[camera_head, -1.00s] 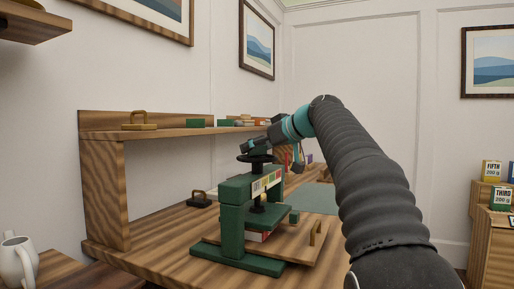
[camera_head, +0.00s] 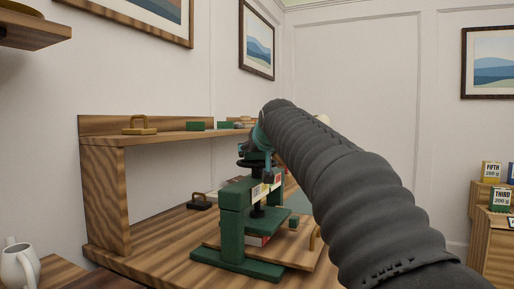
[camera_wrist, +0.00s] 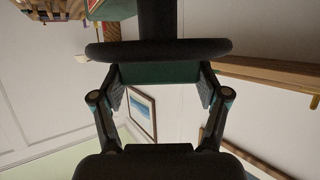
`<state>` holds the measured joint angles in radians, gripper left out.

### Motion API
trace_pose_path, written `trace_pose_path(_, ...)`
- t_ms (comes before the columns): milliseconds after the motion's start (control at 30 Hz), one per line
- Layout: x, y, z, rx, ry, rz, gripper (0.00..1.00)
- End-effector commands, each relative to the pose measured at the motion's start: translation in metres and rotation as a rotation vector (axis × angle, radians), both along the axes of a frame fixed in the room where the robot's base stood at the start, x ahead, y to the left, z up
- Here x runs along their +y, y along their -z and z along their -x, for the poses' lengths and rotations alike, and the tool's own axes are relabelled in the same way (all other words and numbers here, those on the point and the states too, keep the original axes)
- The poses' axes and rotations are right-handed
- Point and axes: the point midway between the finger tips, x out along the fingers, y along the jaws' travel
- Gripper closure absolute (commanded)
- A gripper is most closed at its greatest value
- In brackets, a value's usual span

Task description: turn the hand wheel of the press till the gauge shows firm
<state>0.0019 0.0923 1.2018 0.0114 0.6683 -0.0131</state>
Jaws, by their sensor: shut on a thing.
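My gripper (camera_wrist: 160,73) has a finger on each side of a green piece by the wheel and is shut on the wheel's top part.
A dark handled block (camera_head: 199,202) stands behind the press. Labelled boxes (camera_head: 501,201) stand far right.

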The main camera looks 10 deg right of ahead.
Motion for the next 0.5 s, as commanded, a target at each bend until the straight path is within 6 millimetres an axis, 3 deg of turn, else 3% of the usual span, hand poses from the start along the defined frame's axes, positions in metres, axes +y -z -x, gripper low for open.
trace_pose_path(500, 0.0014, 0.0007, -0.0002, 0.001, 0.218, -0.001, 0.61)
